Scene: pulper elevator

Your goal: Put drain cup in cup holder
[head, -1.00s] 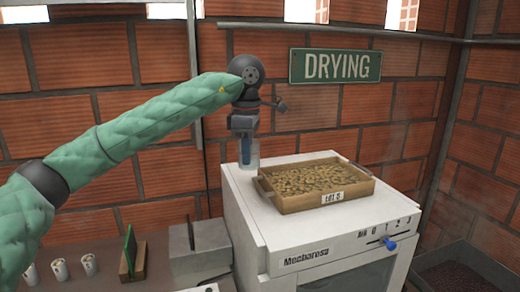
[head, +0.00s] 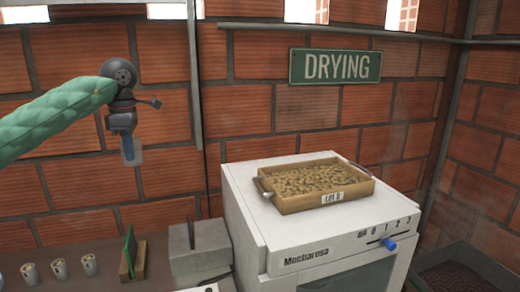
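My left gripper (head: 127,146) points down in front of the brick wall, above the left part of the counter. A small clear, pale cup (head: 134,157), which looks like the drain cup, is at its fingertips. The gripper appears shut on it and holds it upright in the air. I cannot clearly make out a cup holder; a grey block with an upright back (head: 199,248) stands on the counter left of the white oven, below and to the right of the gripper. My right gripper is not in view.
Several small white cups (head: 60,268) stand on the counter at the lower left, beside a green board in a wooden stand (head: 131,256). A white oven (head: 305,235) carries a wooden tray of beans (head: 318,200). A dark bin (head: 460,272) is at the lower right.

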